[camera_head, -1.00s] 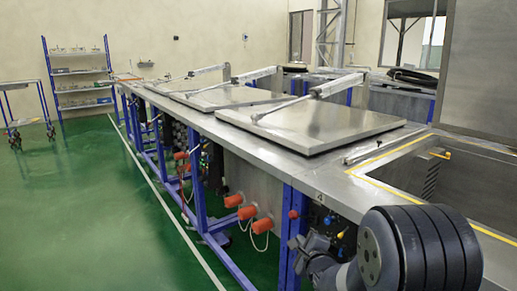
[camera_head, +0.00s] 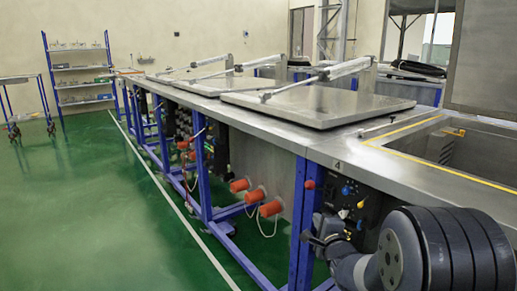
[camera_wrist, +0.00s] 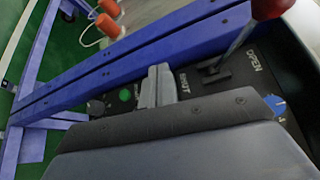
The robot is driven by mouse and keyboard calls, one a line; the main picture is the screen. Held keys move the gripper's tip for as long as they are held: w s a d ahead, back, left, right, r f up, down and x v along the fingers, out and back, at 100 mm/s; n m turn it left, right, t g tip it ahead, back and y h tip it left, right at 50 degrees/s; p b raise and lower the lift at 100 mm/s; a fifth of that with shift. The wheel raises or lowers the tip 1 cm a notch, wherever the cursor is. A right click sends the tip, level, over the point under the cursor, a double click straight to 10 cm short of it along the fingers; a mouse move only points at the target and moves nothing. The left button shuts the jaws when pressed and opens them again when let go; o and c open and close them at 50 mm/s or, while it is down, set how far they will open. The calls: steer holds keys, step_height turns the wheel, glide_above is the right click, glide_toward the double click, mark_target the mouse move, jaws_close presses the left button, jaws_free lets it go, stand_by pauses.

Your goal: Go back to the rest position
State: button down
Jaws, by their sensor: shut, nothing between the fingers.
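My gripper (camera_head: 316,238) is beside the control panel at the near side of the steel bench, with my dark arm link to its right. In the wrist view my gripper's two grey fingers (camera_wrist: 156,86) are together and empty. They are in front of the black panel (camera_wrist: 225,72), which has labels "OPEN" and "SHUT". A lever with a red knob (camera_wrist: 270,7) stands by these labels, apart from the fingers. Whether the fingertips touch the panel, I cannot tell.
A blue frame beam (camera_wrist: 130,55) runs close to the fingers. The bench (camera_head: 330,150) carries flat steel lids (camera_head: 318,104) and, at right, an open tank (camera_head: 475,155) with a yellow edge. A shelf (camera_head: 80,68) stands at the back left. The green floor (camera_head: 75,210) at left is clear.

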steer(key=s+d+p, duration=0.2)
steer(key=s+d, duration=0.2)
steer(key=s, duration=0.3)
steer(key=shift+d, duration=0.15)
steer(key=shift+w+r, duration=0.1)
steer(key=shift+p, duration=0.35)
